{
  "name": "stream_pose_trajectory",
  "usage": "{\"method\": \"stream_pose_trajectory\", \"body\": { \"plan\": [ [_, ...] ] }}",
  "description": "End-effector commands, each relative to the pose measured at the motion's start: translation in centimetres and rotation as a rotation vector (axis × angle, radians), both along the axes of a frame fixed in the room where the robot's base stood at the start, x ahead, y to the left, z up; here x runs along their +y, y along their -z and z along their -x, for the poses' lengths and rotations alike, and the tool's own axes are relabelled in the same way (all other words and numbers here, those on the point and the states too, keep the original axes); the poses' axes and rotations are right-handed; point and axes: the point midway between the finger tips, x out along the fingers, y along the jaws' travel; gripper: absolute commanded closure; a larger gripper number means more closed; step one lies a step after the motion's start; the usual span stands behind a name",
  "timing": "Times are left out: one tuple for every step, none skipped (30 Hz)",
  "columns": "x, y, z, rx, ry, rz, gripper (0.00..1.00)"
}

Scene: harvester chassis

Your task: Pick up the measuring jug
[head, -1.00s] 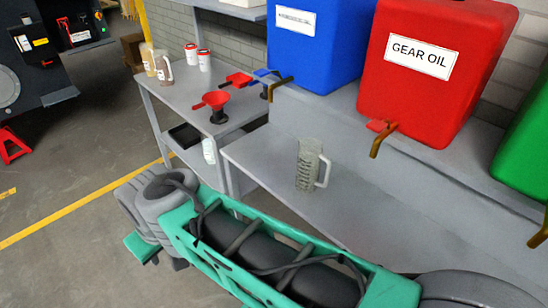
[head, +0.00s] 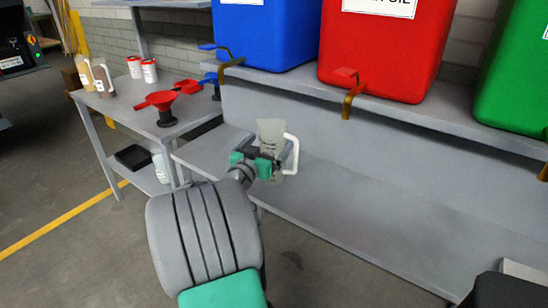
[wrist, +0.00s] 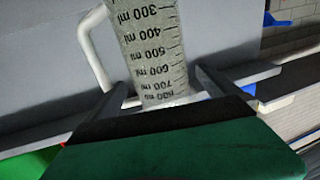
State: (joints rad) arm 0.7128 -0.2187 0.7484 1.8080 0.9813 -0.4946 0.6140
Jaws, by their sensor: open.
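The measuring jug (head: 270,132) is translucent grey with a white handle on its right. It stands upright on the grey bench below the oil tanks in the head view. My gripper (head: 267,161) is at the jug, in front of its lower part. In the wrist view the jug (wrist: 153,48) shows its printed ml scale, upside down, with its handle at the left. The two fingers of my gripper (wrist: 160,88) are open, one on either side of the jug. I cannot tell whether they touch it.
A blue tank (head: 265,38), a red tank (head: 380,50) and a green tank (head: 513,75) stand on the raised shelf, with taps overhanging the bench. The bench right of the jug is clear.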

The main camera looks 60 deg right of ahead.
Motion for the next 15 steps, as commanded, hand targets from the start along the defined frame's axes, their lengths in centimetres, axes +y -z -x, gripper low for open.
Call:
{"method": "stream_pose_trajectory", "body": {
  "plan": [
    [-0.8,-0.1,0.1,-0.001,0.003,-0.001,0.00],
    [-1.2,-0.1,0.1,-0.001,0.003,-0.001,0.00],
    [-1.8,-0.1,0.0,0.000,0.002,-0.001,0.00],
    [-2.3,-0.1,0.0,-0.001,0.003,-0.001,0.00],
    [-2.9,0.0,0.0,-0.001,0.003,-0.002,0.00],
    [-3.7,-0.1,0.1,-0.001,0.004,-0.002,0.00],
    [-4.2,0.0,0.0,0.000,0.003,-0.002,0.00],
    [-4.7,0.0,-0.1,-0.001,0.002,-0.002,0.00],
    [-5.3,0.0,-0.1,-0.001,0.002,-0.002,0.00],
    [-5.6,0.0,-0.1,-0.001,0.001,-0.002,0.00],
    [-5.8,0.0,-0.2,0.000,0.000,-0.002,0.00],
    [-5.9,0.0,-0.2,0.000,0.000,-0.002,0.00],
    [-5.9,0.0,-0.2,0.000,-0.001,-0.002,0.00],
    [-5.9,0.0,-0.2,0.000,-0.001,-0.002,0.00],
    [-5.9,0.0,-0.2,0.000,-0.001,-0.002,0.00]
  ]
}}
